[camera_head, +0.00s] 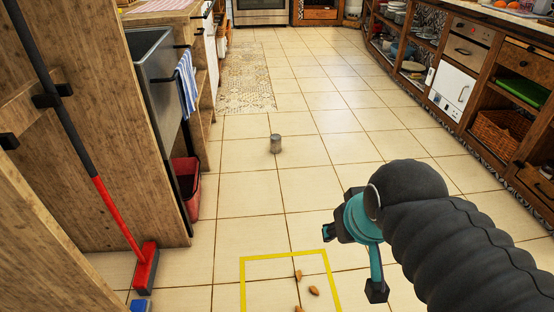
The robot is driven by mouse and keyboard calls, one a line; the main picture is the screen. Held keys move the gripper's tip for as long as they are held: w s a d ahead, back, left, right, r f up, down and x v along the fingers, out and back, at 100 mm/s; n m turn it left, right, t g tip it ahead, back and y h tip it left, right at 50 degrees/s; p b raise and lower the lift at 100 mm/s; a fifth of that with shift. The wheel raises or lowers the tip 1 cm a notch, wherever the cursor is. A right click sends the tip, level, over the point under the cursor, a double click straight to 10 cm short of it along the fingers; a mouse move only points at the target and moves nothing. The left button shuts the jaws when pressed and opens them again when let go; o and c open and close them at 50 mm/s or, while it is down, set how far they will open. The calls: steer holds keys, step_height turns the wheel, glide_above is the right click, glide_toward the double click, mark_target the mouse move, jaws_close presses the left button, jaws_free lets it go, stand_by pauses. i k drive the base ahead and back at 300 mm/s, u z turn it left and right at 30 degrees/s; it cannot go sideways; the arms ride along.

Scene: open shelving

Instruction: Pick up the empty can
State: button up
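A small grey metal can (276,144) stands upright on the tiled floor, in the middle of the aisle. My gripper (352,262) is in the lower right of the view, nearer to me than the can and well apart from it. Its two dark fingertips are spread, with nothing between them. The can is in full view; its inside is too small to make out.
A yellow square outline (287,255) marks the near floor, with small brown pieces (314,291) in and near it. A red bin (187,188) and a red broom (146,268) stand left. Open shelving (462,52) lines the right. The floor around the can is clear.

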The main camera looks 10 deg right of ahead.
mark_target(275, 140)
steer(key=k, duration=0.2)
steer(key=z, duration=1.15)
steer(key=i, duration=2.6)
steer(key=u, duration=2.8)
steer(key=i, duration=0.95)
